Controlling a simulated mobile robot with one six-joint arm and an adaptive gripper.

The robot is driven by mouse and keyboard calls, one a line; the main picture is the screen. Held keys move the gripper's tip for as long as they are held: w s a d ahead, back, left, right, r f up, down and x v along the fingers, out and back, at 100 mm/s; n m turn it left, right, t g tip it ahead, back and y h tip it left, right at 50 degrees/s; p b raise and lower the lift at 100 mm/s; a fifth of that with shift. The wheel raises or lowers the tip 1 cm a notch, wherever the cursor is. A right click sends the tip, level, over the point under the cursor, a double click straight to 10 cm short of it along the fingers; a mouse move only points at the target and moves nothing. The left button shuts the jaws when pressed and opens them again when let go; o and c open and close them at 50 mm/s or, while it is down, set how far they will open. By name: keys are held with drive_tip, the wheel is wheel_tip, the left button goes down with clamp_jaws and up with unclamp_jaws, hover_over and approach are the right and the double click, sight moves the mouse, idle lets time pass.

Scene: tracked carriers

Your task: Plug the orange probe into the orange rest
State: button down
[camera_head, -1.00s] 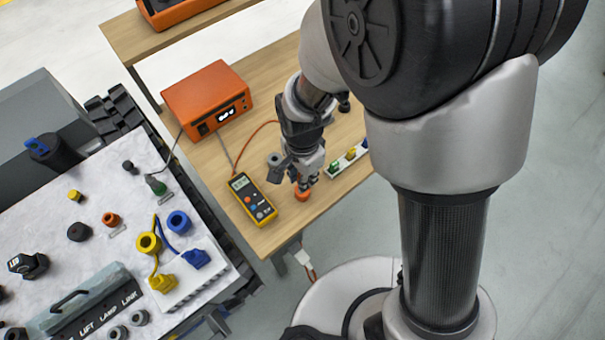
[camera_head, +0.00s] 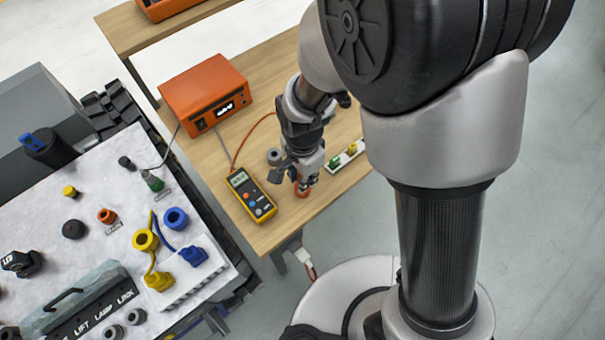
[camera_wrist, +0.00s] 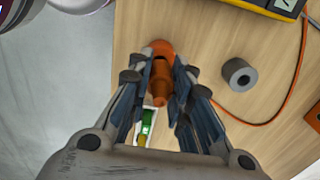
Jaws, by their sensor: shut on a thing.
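My gripper (camera_head: 304,181) is over the near part of the wooden table, pointing down. In the wrist view its fingers (camera_wrist: 161,76) are shut on the orange probe (camera_wrist: 159,90), which lies between the pads. The orange rest (camera_head: 302,193) is right under the fingertips on the table. In the wrist view the rest (camera_wrist: 161,46) shows as a round orange piece at the far end of the probe. The two overlap there, and I cannot tell whether the probe is inside it or only over it. The fingers mostly hide the probe in the head view.
A yellow multimeter (camera_head: 250,195) lies left of the gripper, with an orange cable nearby. A grey ring (camera_head: 274,156) and a white strip with coloured plugs (camera_head: 346,156) are close by. An orange box (camera_head: 203,95) stands behind. A carrier (camera_head: 60,195) with sockets is at left.

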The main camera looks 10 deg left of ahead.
drive_tip(key=shift+f+b, duration=0.55)
drive_tip(key=shift+f, duration=0.25)
drive_tip(key=c, duration=1.4)
unclamp_jaws()
drive_tip(key=shift+o, duration=0.2)
drive_tip(key=shift+r, duration=0.1)
wheel_tip(320, 180, up, 12)
drive_tip(key=shift+f, duration=0.1)
